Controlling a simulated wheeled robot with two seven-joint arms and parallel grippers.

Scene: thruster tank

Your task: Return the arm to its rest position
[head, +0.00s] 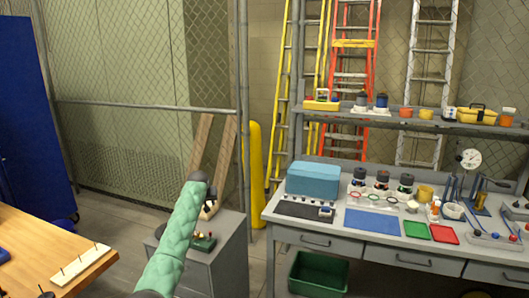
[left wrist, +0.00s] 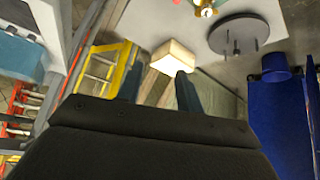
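My left arm, in a green sleeve, reaches up from the bottom of the head view. Its dark left gripper (head: 207,190) is above the grey cabinet (head: 222,268), partly hidden by the wrist. In the left wrist view, the two fingers of the gripper (left wrist: 158,80) stand apart with a gap between them. A cream block (left wrist: 172,57) shows past the fingertips; it looks to be beyond them, not gripped. A cream thing also shows beside the gripper in the head view (head: 209,210). My right gripper is in neither view.
The wooden table (head: 35,240) is at left, the crowded workbench (head: 285,215) at right. A green bin (head: 318,275) is below the workbench.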

